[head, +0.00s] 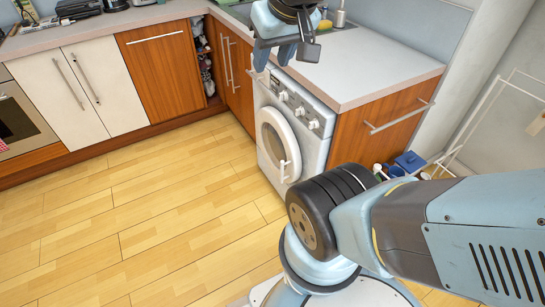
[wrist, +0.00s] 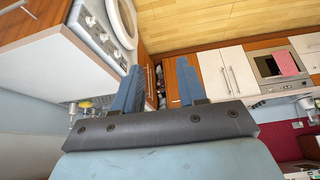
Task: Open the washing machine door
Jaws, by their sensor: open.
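The white washing machine (head: 312,152) stands under the counter near its right end. Its round door (head: 270,118) looks shut, with a small white handle (head: 284,172) on its lower right rim. My gripper (head: 275,60) is open and empty, above the counter and higher than the door, well apart from it. In the wrist view my gripper (wrist: 158,66) shows two spread blue fingers with nothing between them. There the washing machine (wrist: 97,32) and part of its door (wrist: 122,18) are at the upper left; the handle cannot be made out.
Bottles and a blue box (head: 410,161) lie by a white rack (head: 495,110) at the right. The wooden floor (head: 150,215) in front is clear.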

